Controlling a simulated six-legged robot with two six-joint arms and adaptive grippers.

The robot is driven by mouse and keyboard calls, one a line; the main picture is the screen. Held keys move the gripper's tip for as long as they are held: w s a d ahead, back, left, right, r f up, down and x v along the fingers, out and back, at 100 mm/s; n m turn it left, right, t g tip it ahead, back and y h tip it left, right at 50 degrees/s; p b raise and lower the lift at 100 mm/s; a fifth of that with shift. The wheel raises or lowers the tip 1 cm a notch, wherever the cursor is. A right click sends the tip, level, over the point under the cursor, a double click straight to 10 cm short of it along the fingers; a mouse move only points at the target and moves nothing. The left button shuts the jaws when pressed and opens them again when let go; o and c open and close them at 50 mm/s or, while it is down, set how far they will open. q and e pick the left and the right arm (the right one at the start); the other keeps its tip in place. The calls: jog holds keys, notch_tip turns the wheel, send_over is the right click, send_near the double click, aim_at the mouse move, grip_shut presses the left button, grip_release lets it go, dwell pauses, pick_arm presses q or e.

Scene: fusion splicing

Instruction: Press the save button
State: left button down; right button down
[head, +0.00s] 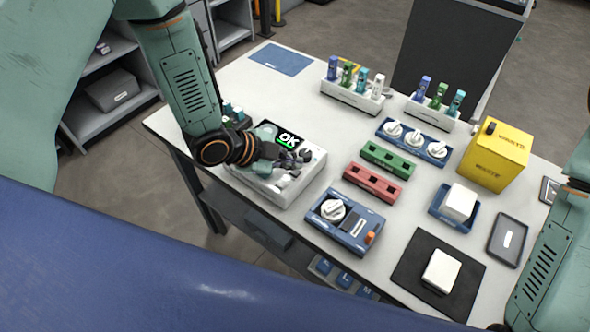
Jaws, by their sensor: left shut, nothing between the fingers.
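The white splicer (311,168) stands near the table's left front edge. Its dark screen (289,140) shows "OK" in green and white. My left gripper (277,163) comes in from the left over the splicer's top, just in front of the screen. It is shut and empty. Its fingers and wrist cover part of the splicer's top, so I cannot make out the save button or whether the fingertips touch it. My right arm shows at the right edge; its gripper is out of view.
To the right stand a blue device (327,230) with a white knob, a red rack (373,184), a green rack (388,159) and a yellow waste box (495,155). A black mat (412,268) carries a white block. Bottle holders stand at the back. A blue mat (281,59) lies far left.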

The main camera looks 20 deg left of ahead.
aim_at(292, 173)
pick_arm(q)
jog(key=shift+d, duration=0.1)
jog(key=shift+f, duration=0.4)
jog(key=shift+f+b, duration=0.5)
jog(key=shift+b, duration=0.1)
dwell(0.6)
jog(key=shift+r, duration=0.15)
jog(key=shift+r+p, duration=0.8)
jog(key=shift+p, duration=0.05)
jog(key=shift+r, duration=0.1)
notch_tip(292, 173, up, 5)
jog(key=p, duration=0.4)
